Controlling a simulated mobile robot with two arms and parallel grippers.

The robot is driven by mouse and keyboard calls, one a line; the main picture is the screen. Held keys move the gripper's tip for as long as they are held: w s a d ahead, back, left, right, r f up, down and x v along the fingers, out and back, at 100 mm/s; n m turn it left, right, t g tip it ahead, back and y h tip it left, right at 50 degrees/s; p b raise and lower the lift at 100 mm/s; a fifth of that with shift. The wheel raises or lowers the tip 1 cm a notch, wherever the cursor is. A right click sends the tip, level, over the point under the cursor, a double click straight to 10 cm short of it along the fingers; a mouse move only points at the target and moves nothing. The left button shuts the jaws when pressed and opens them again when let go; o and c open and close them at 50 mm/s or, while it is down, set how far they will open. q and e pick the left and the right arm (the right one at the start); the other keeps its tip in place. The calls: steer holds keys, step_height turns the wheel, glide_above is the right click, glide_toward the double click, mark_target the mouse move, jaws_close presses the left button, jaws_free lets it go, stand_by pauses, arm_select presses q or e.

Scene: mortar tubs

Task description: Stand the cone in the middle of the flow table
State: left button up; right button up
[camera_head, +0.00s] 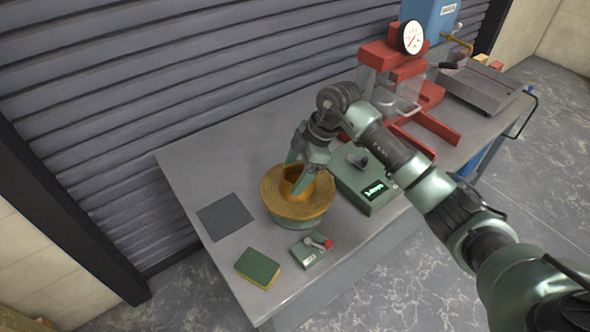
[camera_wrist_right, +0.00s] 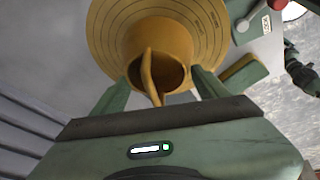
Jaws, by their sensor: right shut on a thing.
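The flow table has a round brass-coloured disc (camera_head: 300,210) with engraved rings on a green base; the disc also shows in the wrist view (camera_wrist_right: 107,40). The brass-coloured cone (camera_wrist_right: 158,42) is upright over the middle part of the disc, its open top facing my wrist camera. A curved strip shows at its opening. My right gripper (camera_head: 300,172) reaches down from above and is shut on the cone (camera_head: 291,171), one finger on each side. I cannot tell whether the cone's foot touches the disc. My left gripper is not in the head view.
A dark square mat (camera_head: 225,216) lies left of the flow table. A green-yellow sponge (camera_head: 258,267) and a small switch box with a red-tipped lever (camera_head: 311,249) lie in front. A green control box (camera_head: 365,185) stands close right. A red press (camera_head: 385,60) stands behind.

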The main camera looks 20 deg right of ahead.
steer(key=shift+f, duration=0.1)
steer(key=o, duration=2)
steer(key=b+v, duration=0.2)
steer(key=v, duration=1)
